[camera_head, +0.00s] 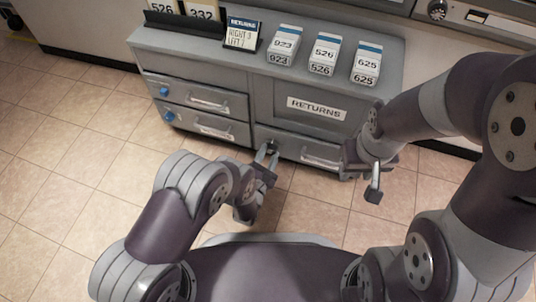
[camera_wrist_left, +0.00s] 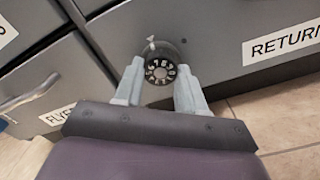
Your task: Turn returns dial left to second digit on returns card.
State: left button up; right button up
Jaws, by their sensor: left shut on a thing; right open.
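The returns dial (camera_wrist_left: 159,72) is a round black knob with white digits on the grey cabinet front, with a pale pointer mark above it. My left gripper (camera_wrist_left: 158,82) has its two fingers on either side of the dial and is shut on it. The dial also shows small in the head view (camera_head: 271,148), at the tips of my left gripper (camera_head: 266,157). The returns card (camera_head: 242,34) stands on the cabinet top and reads "RETURNS RIGHT 3 LEFT 7". My right gripper (camera_head: 374,180) is open and empty in front of the cabinet's right side.
The RETURNS label (camera_head: 317,108) is on the cabinet front above a drawer with a handle (camera_head: 321,155). Stacks of numbered cards (camera_head: 324,53) stand on top. The tiled floor (camera_head: 60,140) at left is clear.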

pick_arm(q)
jog(key=o, duration=1.1)
jog(key=shift+c, duration=0.2)
